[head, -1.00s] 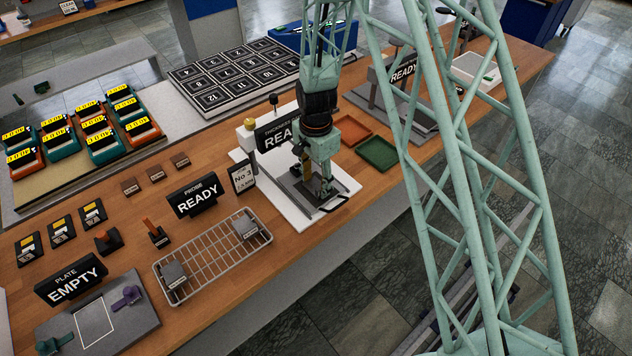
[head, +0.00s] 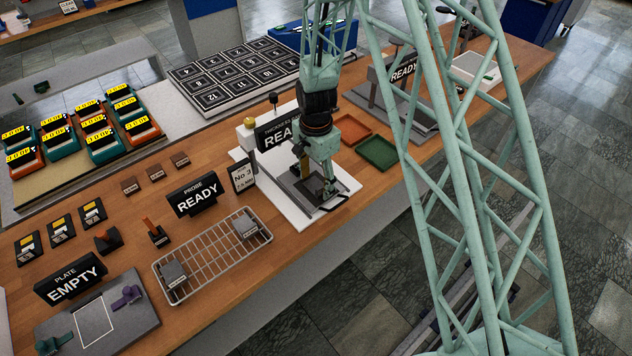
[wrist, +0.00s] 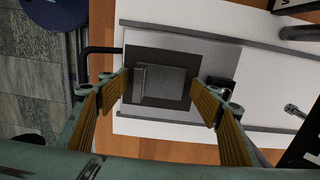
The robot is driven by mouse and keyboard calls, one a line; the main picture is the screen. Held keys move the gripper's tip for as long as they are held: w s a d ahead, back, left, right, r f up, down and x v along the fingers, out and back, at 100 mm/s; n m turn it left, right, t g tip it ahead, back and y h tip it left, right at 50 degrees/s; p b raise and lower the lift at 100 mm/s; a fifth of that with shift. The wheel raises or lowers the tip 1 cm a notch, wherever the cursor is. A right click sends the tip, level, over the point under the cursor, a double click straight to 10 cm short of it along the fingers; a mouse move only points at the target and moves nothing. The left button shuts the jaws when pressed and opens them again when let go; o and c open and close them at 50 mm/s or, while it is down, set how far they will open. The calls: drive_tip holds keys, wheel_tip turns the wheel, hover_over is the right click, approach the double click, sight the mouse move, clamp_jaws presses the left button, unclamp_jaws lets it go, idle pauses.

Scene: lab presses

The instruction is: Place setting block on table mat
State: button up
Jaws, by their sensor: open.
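A grey square block, which looks like the setting block (wrist: 160,84), lies flat on a dark square pad, which looks like the mat (wrist: 132,57), in the wrist view. The pad is on the pale plate of the thickness station, and the block is inside its edges. My gripper (wrist: 162,96) is open, with its ribbed yellow-brown fingers on either side of the block, apart from it in the picture. In the head view my gripper (head: 315,178) is low over the station; the block is mostly hidden there and hard to make out.
The thickness sign (head: 275,134) stands close behind my gripper. A wire rack (head: 205,257) with two grey blocks is to the left. An orange tray (head: 362,134) and a green tray (head: 377,152) are to the right. A dark bent handle (wrist: 100,50) juts out beside the pad.

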sight(316, 186)
drive_tip(key=shift+r, duration=0.1)
wheel_tip(316, 186, up, 12)
drive_tip(key=shift+b, duration=0.35)
idle(0.7)
drive_tip(key=shift+r, duration=0.1)
idle(0.7)
